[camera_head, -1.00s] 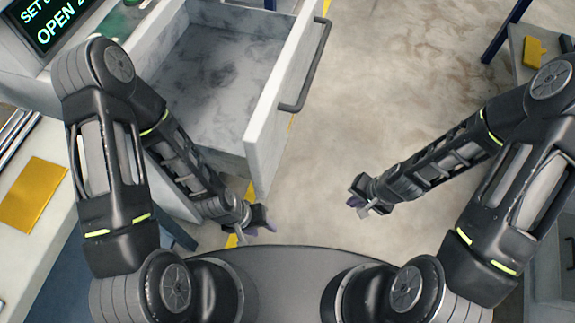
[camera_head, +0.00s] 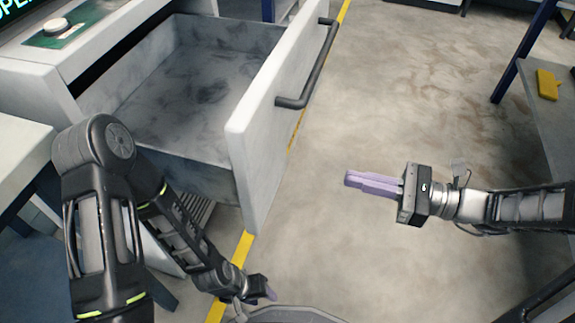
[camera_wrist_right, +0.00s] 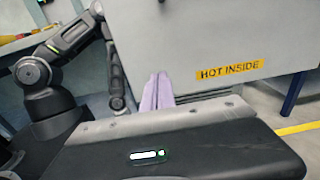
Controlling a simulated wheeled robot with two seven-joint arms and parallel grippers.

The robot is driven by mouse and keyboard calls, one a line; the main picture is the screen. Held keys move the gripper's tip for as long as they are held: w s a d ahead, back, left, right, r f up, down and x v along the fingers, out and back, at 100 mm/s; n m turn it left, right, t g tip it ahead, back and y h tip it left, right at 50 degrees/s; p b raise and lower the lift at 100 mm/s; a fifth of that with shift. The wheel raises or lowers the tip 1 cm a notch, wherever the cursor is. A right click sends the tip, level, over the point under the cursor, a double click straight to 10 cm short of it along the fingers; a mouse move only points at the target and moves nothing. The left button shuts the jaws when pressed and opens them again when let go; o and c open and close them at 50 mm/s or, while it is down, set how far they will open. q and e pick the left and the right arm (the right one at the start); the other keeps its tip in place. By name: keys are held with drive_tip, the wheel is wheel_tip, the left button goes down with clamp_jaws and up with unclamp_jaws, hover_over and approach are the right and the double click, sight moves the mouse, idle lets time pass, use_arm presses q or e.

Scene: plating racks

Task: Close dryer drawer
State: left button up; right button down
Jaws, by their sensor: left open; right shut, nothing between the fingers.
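The dryer drawer (camera_head: 262,130) is pulled out and empty inside, with a dark bar handle (camera_head: 308,68) on its front panel. Its front also shows in the right wrist view (camera_wrist_right: 225,40), with a yellow "HOT INSIDE" label. My right gripper (camera_head: 348,181) is shut and empty, its purple fingers pointing left toward the drawer front, apart from it over open floor. The fingers also show in the right wrist view (camera_wrist_right: 157,80). My left gripper (camera_head: 272,293) is low, below the drawer's near corner and near my base. It touches nothing that I can see; its fingers are partly hidden.
The dryer cabinet (camera_head: 25,90) stands at upper left with a green control panel and knob (camera_head: 56,25). A table (camera_head: 550,110) with a yellow object (camera_head: 547,84) stands at right. The floor (camera_head: 400,90) in front of the drawer is clear, with a yellow line.

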drive_tip(key=shift+s+r, duration=0.2)
drive_tip(key=shift+a, duration=0.2)
drive_tip(key=b, duration=0.4)
approach(272, 160)
drive_tip(key=x, duration=0.6)
drive_tip(key=shift+a, duration=0.2)
drive_tip(key=shift+w+a, duration=0.1)
drive_tip(key=shift+a, duration=0.15)
